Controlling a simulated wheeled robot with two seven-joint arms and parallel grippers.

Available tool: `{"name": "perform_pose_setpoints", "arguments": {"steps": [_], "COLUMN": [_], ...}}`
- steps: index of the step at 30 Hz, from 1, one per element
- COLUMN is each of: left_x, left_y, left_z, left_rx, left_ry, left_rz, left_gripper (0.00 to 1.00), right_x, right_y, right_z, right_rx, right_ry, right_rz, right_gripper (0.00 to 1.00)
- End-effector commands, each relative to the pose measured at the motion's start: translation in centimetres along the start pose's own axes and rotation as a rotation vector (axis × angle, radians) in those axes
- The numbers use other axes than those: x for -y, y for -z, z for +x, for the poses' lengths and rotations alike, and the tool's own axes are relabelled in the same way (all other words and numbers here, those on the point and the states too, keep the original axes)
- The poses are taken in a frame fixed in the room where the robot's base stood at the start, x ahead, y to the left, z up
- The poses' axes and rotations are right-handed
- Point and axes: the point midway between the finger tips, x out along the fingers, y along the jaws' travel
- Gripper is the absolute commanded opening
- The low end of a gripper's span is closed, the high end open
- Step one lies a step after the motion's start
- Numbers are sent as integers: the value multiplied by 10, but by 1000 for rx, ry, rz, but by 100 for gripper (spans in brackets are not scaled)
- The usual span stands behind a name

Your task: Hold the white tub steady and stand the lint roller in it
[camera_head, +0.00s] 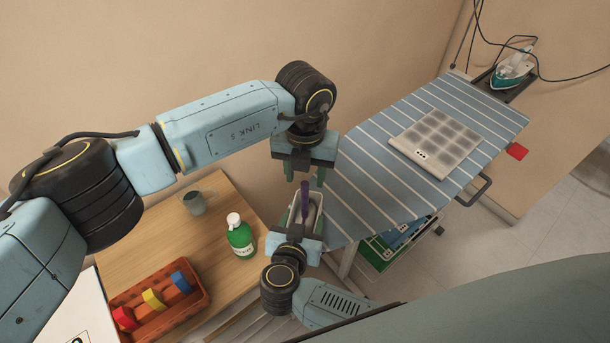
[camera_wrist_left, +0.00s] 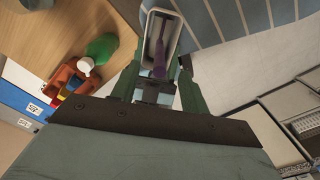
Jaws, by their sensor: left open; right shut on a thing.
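The white tub (camera_head: 319,205) is near the middle of the head view, between the wooden table and the ironing board. My right gripper (camera_head: 304,224) is below it in the picture and appears shut on it. The purple-handled lint roller (camera_head: 305,194) is upright or slightly tilted, its lower part inside the tub's opening. In the left wrist view the handle (camera_wrist_left: 159,58) runs into the tub (camera_wrist_left: 146,27). My left gripper (camera_head: 305,181) is open just above, its green fingers either side of the handle's upper end. The roller's lower end is hard to make out.
The wooden table (camera_head: 150,222) at the left holds a grey mug (camera_head: 195,203), a green bottle (camera_head: 240,240) and an orange crate (camera_head: 160,315) with coloured items. The striped ironing board (camera_head: 365,190) at the right bears a pale panel (camera_head: 437,143) and an iron (camera_head: 514,68) sits beyond.

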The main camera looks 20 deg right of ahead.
Motion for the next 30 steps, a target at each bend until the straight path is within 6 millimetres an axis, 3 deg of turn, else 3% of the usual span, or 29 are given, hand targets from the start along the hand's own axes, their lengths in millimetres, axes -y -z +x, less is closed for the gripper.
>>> {"name": "perform_pose_setpoints", "arguments": {"steps": [13,26,27,30], "left_x": [0,0,0,0], "left_y": [0,0,0,0], "left_z": [-22,-25,-25,-25], "left_rx": [1,0,0,0], "left_ry": [0,0,0,0], "left_rz": [-1,-1,0,0], "left_gripper": [45,45,45,45], "right_x": [0,0,0,0], "right_y": [0,0,0,0], "right_z": [0,0,0,0], "right_rx": [-1,-1,-1,-1], "right_ry": [0,0,0,0], "right_rz": [0,1,1,1], "right_gripper": [37,37,61,74]}}
